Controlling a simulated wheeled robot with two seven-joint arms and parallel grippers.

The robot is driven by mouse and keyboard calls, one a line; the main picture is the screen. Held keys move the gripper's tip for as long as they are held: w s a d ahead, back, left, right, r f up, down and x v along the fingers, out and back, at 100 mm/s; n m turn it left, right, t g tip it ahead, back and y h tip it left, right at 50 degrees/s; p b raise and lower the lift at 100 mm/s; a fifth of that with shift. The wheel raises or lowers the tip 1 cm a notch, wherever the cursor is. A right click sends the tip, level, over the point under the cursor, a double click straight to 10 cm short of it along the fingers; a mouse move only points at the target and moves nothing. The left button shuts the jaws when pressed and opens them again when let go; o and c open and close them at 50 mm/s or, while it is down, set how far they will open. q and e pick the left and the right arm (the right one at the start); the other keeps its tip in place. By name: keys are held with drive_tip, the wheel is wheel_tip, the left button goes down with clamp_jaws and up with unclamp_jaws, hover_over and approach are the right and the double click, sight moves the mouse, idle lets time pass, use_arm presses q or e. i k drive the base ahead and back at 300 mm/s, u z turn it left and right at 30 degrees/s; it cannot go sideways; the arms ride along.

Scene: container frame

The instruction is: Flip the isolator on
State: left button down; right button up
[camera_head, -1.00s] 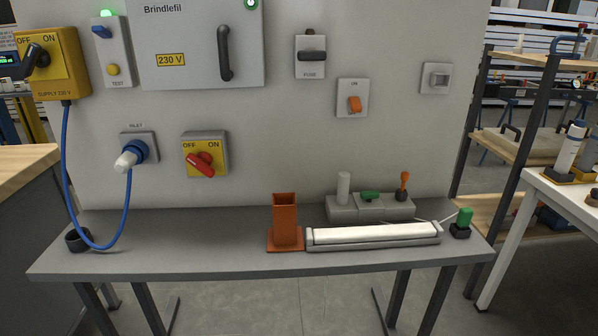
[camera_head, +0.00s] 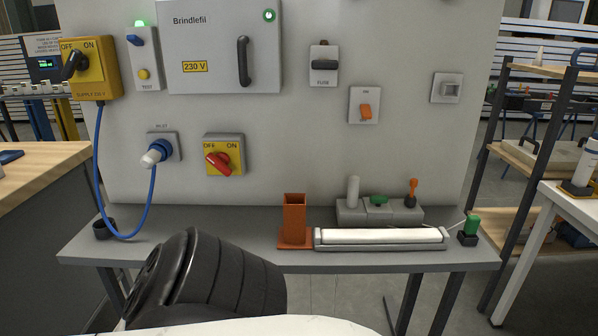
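The isolator (camera_head: 236,166) is a yellow plate on a grey box on the panel, marked OFF and ON. Its red rotary handle (camera_head: 218,163) lies slanted, with its upper left end below the OFF mark and its other end at lower right. Nothing touches it. Another yellow box, marked SUPPLY 230 V (camera_head: 94,88), has a black handle and OFF and ON marks at the upper left. Neither of my grippers shows in the head view. A black ribbed link of my arm shows at the bottom, below and in front of the bench.
A grey bench (camera_head: 215,232) runs below the panel. On it stand an orange square tube (camera_head: 294,220), a white lamp tube (camera_head: 380,236) and a grey holder block (camera_head: 350,215). A blue cable (camera_head: 97,165) loops from the supply box to the inlet plug (camera_head: 157,153).

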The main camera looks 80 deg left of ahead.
sight(221, 162)
drive_tip(key=k, duration=0.65)
drive_tip(key=u, duration=1.55)
